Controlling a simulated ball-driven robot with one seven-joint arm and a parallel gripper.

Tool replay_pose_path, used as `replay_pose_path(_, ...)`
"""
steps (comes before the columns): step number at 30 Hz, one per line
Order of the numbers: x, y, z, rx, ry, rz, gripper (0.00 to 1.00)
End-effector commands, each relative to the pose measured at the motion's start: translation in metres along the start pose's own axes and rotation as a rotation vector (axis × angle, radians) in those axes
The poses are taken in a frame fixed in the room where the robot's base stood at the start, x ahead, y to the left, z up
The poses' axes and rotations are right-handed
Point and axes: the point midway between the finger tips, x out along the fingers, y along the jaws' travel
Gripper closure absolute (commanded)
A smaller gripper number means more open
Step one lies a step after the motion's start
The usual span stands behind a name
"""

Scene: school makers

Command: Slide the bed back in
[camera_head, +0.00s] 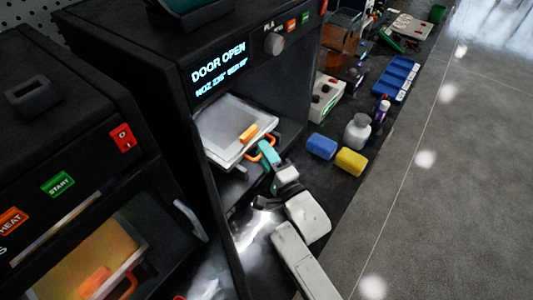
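The bed (218,122), a pale flat plate, sits in the open chamber of the black printer (160,75), near its front opening. A small orange block (249,133) lies on the bed. An orange loop handle (271,141) is at the bed's front edge. My gripper (266,153), with teal fingers, is at this handle and overlaps it in the picture. The fingers partly hide the handle, so I cannot tell whether they grip it. The printer's display (219,69) reads DOOR OPEN.
A second black printer (60,130) at left has START and HEAT buttons and a lit chamber. Grey floor is clear at right.

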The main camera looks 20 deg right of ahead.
Motion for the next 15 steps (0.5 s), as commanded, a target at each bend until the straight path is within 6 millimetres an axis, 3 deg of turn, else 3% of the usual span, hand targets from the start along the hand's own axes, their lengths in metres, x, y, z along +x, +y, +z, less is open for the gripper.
replay_pose_path(10, -0.004, 0.0, -0.001, 0.0, 0.001, -0.001, 0.65)
replay_pose_path(15, -0.025, 0.002, -0.001, -0.001, 0.001, 0.002, 0.65)
